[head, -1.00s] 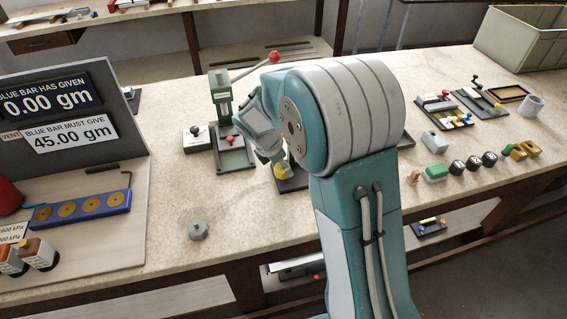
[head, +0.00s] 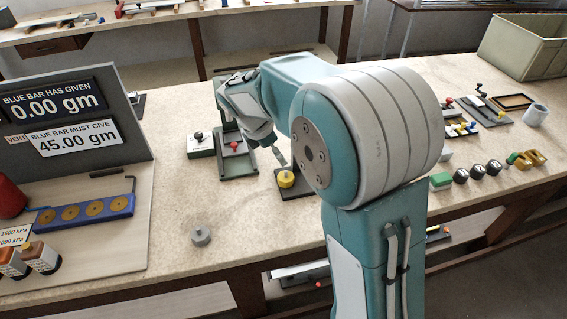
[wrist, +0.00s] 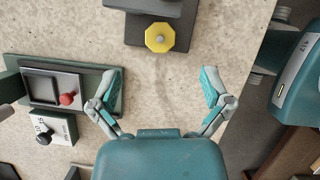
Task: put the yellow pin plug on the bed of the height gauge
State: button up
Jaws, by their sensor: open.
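The yellow pin plug (head: 286,180) stands on a dark base plate (head: 300,191), which looks like the bed of the height gauge. My arm hides the rest of that gauge in the head view. In the wrist view the plug (wrist: 160,37) is a yellow octagon with a grey pin in its middle, on the plate (wrist: 135,35) near a raised dark block. My gripper (wrist: 162,85) is open and empty, its fingers spread wide and apart from the plug. In the head view the gripper (head: 279,155) is above and slightly left of the plug.
A green press-like stand (head: 238,160) and a pale box with a black knob (head: 201,144) stand left of the plate. Several small parts lie at the right. The counter's front-middle is mostly clear.

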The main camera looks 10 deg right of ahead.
jog(key=s+d+r+m+t+y, duration=0.2)
jog(key=s+r+m+y, duration=0.1)
jog(key=s+r+m, duration=0.9)
jog(key=s+d+f+m+t+y, duration=0.1)
jog(key=s+f+m+t, duration=0.1)
jog(key=s+m, duration=0.6)
jog(key=s, duration=0.4)
jog(key=shift+s+f+t+y, duration=0.3)
jog(key=shift+s+f+t, duration=0.05)
jog(key=shift+s+t, duration=0.05)
